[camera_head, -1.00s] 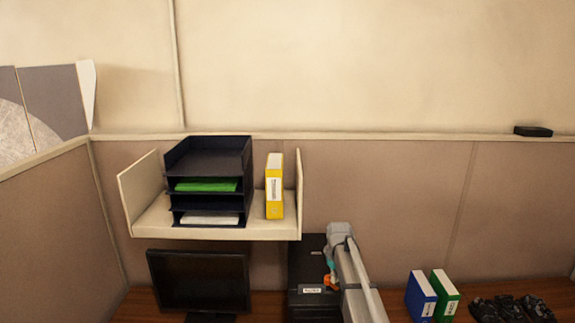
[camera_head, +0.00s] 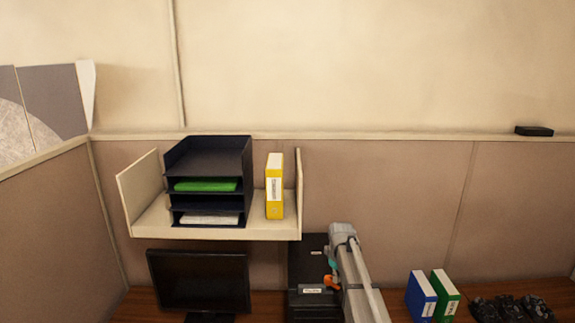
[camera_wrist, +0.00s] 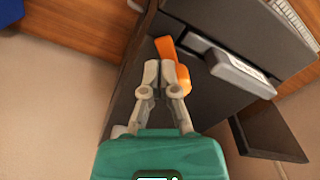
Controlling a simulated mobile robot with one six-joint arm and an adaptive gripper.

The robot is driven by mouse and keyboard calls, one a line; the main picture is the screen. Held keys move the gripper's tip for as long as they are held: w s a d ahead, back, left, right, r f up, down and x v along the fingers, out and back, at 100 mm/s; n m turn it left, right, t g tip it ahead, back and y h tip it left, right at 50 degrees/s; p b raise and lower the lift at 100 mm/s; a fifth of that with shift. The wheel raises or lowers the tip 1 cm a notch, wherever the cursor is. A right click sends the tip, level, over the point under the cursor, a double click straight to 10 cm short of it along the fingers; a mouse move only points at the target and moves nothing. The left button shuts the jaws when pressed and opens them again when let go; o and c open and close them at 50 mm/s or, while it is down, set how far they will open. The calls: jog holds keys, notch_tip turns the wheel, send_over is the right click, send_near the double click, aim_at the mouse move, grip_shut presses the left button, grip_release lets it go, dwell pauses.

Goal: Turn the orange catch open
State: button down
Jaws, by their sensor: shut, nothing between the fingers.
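The orange catch (camera_wrist: 181,76) is on the front of a dark box (camera_wrist: 206,99) in the wrist view. It looks like a bent lever, with its upper end leaning up and left. My gripper (camera_wrist: 158,72) is shut and empty, with its fingertips just left of the catch, overlapping its edge in the picture. I cannot tell whether they touch. In the head view the catch (camera_head: 330,282) is a small orange spot on the black box (camera_head: 307,272), beside my arm. My gripper's fingers are hidden there.
A grey handle-like bar (camera_wrist: 238,72) is right of the catch. A dark panel (camera_wrist: 265,130) juts out at lower right. A monitor (camera_head: 200,281) stands left of the box; blue (camera_head: 421,297) and green (camera_head: 446,296) binders stand right. A shelf (camera_head: 255,230) hangs above.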

aim_at(337, 285)
jog(key=shift+s, duration=0.1)
notch_tip(337, 285, up, 6)
jog(key=p, duration=0.6)
jog(key=shift+r, duration=0.1)
jog(key=shift+s, duration=0.1)
dwell(0.4)
jog(key=s+f+m+b, duration=0.3)
jog(key=s+m, duration=0.2)
jog(key=s, duration=1.7)
jog(key=s+f+b, duration=0.2)
jog(key=f+b, duration=0.7)
jog(key=f, duration=0.1)
jog(key=s+f+m+b, duration=0.1)
jog(key=s+f+b, duration=0.2)
jog(key=f+b, duration=0.6)
jog(key=shift+f+b, duration=0.4)
jog(key=shift+b, duration=0.4)
